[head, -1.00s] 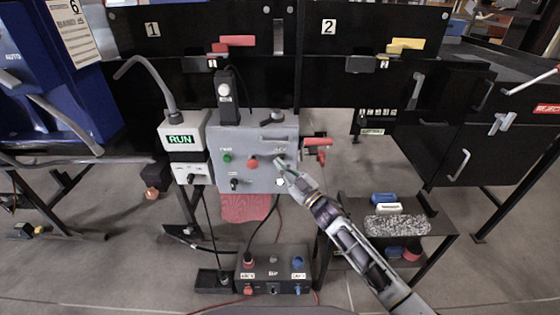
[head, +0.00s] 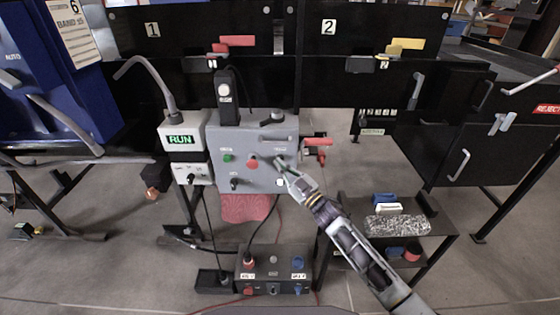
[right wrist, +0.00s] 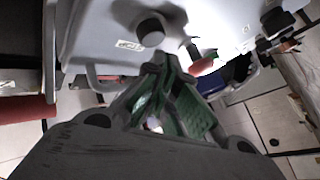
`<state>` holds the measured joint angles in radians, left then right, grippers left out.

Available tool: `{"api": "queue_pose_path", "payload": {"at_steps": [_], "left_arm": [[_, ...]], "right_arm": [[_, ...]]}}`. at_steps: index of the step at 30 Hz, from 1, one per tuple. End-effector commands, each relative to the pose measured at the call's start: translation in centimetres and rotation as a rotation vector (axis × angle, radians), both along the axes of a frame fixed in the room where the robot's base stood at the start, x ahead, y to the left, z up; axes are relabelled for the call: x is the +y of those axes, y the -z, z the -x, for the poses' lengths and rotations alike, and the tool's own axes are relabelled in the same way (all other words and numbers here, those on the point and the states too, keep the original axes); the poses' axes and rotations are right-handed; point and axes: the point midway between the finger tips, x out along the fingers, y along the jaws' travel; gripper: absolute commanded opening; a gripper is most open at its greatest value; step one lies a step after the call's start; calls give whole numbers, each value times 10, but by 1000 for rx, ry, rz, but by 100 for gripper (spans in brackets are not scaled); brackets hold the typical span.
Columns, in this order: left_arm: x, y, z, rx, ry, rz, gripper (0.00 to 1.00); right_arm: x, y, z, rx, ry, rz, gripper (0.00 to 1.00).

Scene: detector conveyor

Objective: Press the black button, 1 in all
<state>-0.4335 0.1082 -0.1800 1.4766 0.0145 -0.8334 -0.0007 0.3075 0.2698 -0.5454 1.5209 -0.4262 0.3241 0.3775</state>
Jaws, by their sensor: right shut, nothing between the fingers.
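The grey control box (head: 263,142) stands in the middle of the head view, with a green button (head: 228,158), a red button (head: 252,163) and a small dark knob (head: 235,184) on its front. My right gripper (head: 281,166) is shut and empty at the right part of that front. In the right wrist view, its fingertips (right wrist: 172,62) are close to a round black button (right wrist: 150,32) beside a white label. I cannot tell whether they touch it. In the head view the fingers cover that area, so the button does not show clearly. My left gripper is out of view.
A red handle (head: 318,142) sticks out at the box's right side. A box with a RUN display (head: 181,139) stands at its left. A lower button box (head: 273,284) sits near the floor. A small shelf (head: 430,222) with a grey block stands to the right.

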Motion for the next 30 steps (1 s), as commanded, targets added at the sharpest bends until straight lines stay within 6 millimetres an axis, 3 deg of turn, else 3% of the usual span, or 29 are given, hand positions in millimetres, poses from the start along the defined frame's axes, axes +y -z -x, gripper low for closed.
{"api": "queue_pose_path", "payload": {"at_steps": [30], "left_arm": [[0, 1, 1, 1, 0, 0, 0]], "right_arm": [[0, 0, -9, 0, 0, 0, 0]]}}
